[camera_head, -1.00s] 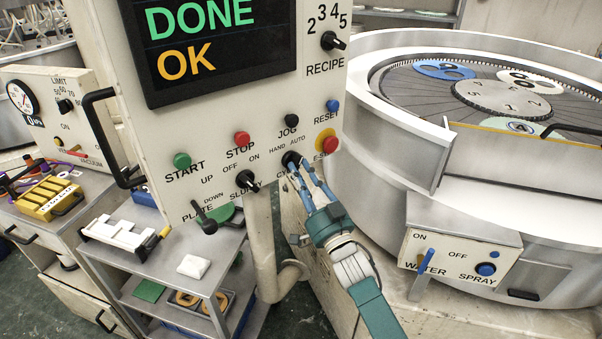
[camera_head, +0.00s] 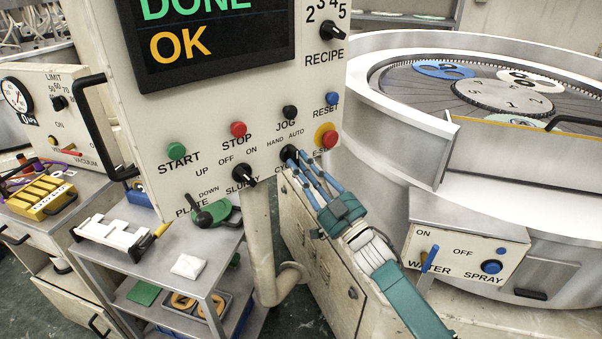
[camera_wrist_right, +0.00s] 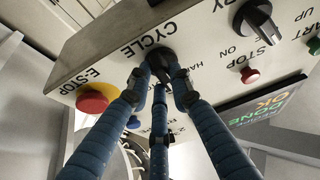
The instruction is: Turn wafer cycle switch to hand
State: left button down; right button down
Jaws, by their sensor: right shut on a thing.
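The cycle switch is a black rotary knob (camera_head: 289,152) low on the cream control panel (camera_head: 150,110), below the HAND and AUTO labels. In the right wrist view the same knob (camera_wrist_right: 160,57) sits beside the CYCLE label, with blue fingers around it. My right gripper (camera_head: 300,165) is shut on the knob, its fingers reaching up to the panel from the lower right. The fingers partly cover the knob, so I cannot tell which label its pointer faces. My left gripper is not in view.
The red E-STOP button (camera_head: 327,136) is close to the right of the fingers. The black slurry switch (camera_head: 244,175) is to the left. A JOG button (camera_head: 290,112) is just above. The round lapping machine (camera_head: 385,150) stands to the right, with a water and spray box (camera_head: 462,250).

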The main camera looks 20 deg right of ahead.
jog(key=shift+w+d+r+n+g+y+b, duration=0.1)
jog(key=shift+n+g+y+b, duration=0.35)
jog(key=shift+n, duration=0.95)
jog(key=shift+s+d+f+n+g+y+b, duration=0.15)
jog(key=shift+n+g+y, duration=0.25)
jog(key=shift+n+y, duration=0.7)
jog(key=shift+w+r+n+g+y+b, duration=0.15)
jog(key=shift+n+g+y+b, duration=0.25)
jog(key=shift+n, duration=1.3)
jog(key=c, duration=1.5)
grip_release()
jog(key=shift+c, duration=0.2)
jog(key=shift+r, duration=0.1)
jog(key=v, duration=1.2)
